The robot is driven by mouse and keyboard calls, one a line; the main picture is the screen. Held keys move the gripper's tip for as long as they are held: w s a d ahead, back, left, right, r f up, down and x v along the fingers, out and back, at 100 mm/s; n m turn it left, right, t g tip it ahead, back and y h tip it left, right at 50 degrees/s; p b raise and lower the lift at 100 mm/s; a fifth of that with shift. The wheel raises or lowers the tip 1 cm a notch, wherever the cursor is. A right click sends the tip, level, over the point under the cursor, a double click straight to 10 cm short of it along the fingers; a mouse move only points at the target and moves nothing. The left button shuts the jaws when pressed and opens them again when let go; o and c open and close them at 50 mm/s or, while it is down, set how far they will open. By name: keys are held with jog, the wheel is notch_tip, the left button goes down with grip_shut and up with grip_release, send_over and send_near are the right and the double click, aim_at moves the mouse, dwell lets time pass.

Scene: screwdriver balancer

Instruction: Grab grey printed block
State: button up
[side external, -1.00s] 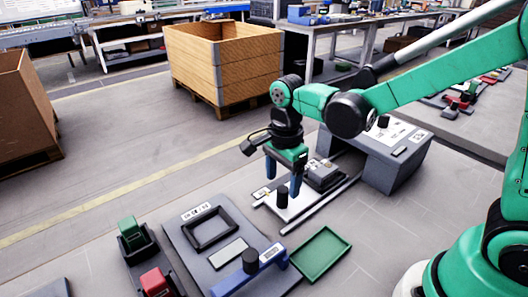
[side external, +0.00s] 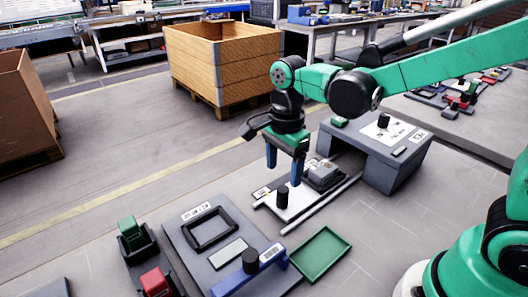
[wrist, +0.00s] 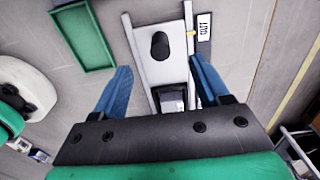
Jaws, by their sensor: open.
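A grey block (side external: 323,173), which I take for the printed block, sits on the pale rail fixture (side external: 300,203). Any print on it is too small to read. In the wrist view it seems to be the dark box with a light top (wrist: 172,98), lying between and below my fingers. My gripper (side external: 284,176) is open and empty, with two blue fingers pointing down above the fixture. The open fingers also show in the wrist view (wrist: 161,67). A black knob (side external: 282,197) stands upright on the fixture, close to the fingers in the picture.
A grey bench (side external: 385,160) stands right of the fixture. A green tray (side external: 321,254) lies in front. A grey board (side external: 190,248) with a black frame (side external: 209,229) and a blue handled part (side external: 250,277) is at front left.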

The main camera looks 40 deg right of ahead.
jog(key=o, duration=0.3)
